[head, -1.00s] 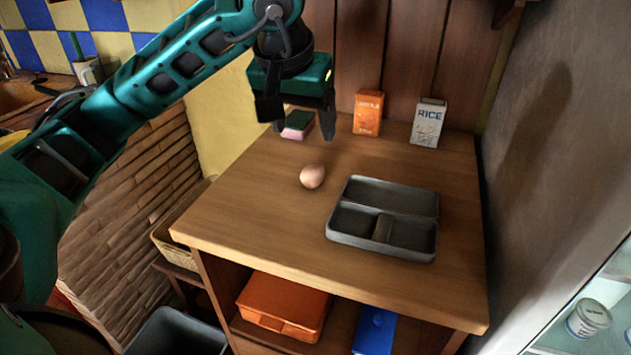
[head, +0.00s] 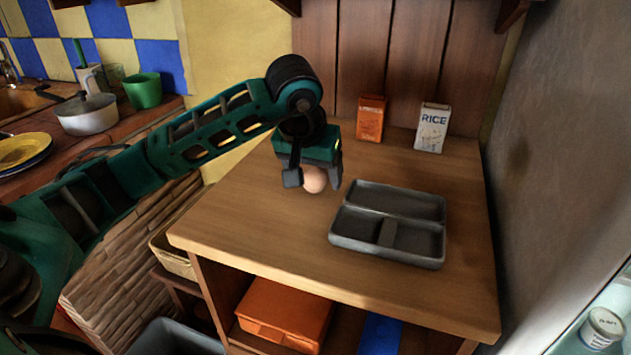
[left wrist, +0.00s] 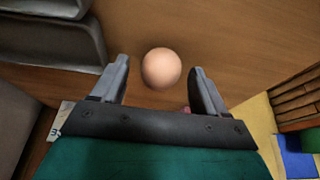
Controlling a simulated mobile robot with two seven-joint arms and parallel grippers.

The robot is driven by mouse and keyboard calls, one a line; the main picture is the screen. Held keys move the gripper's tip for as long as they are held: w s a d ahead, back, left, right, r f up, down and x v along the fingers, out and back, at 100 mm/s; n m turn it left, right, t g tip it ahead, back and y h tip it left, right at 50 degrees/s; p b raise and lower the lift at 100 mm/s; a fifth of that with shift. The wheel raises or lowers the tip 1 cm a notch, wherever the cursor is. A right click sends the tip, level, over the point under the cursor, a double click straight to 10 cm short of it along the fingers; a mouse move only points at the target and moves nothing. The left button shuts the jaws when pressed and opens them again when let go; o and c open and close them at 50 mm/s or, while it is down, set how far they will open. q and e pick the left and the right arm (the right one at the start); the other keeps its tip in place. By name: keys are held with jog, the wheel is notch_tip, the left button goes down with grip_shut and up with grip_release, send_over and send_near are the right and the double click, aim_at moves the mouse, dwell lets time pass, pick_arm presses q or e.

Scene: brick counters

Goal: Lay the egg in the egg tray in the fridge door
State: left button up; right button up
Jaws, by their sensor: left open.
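The pinkish-brown egg (head: 315,180) rests on the wooden counter top. In the left wrist view the egg (left wrist: 161,68) shows between and just beyond the fingertips, with a gap on each side. My left gripper (head: 317,184) points down at the egg, its fingers open on either side of it. The fingers also show open in the left wrist view (left wrist: 160,75). My right gripper is in neither view. No egg tray can be made out; at the lower right edge is part of a glass-like pale shelf area, perhaps the fridge.
A dark grey divided tray (head: 388,252) lies right of the egg. An orange box (head: 370,119) and a rice box (head: 432,128) stand at the back. A can (head: 602,328) shows at lower right. The counter front is clear.

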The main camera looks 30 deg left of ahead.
pick_arm(q)
jog(key=shift+c, duration=0.4)
jog(key=c, duration=0.8)
